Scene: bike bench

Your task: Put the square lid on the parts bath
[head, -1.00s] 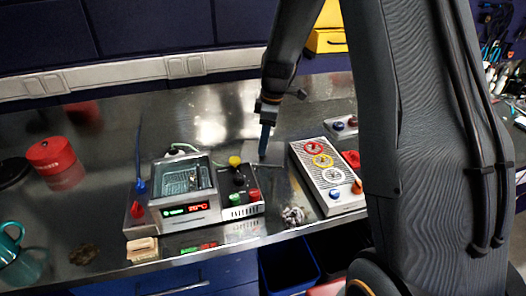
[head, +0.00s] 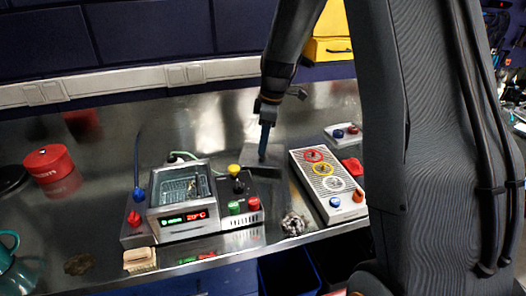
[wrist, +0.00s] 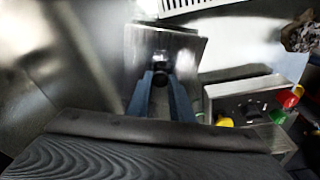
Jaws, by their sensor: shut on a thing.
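The square lid (head: 272,156) is a flat metal plate. My gripper (head: 263,156) is shut on its dark knob, which shows between the blue fingers in the wrist view (wrist: 160,62). The lid (wrist: 184,48) is up behind and to the right of the parts bath (head: 207,172); its height above the bench is hard to tell. The bath is an open-topped metal box with a wire basket inside and a lit red and green display on its front. I cannot make out the bath in the wrist view.
A black control box (head: 262,190) with yellow, green and red knobs adjoins the bath's right side. A grey panel with coloured rings (head: 318,168) lies farther right. A wooden-backed brush (head: 139,258) and a crumpled lump (head: 293,224) lie near the front edge. A red tin (head: 48,162) stands left.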

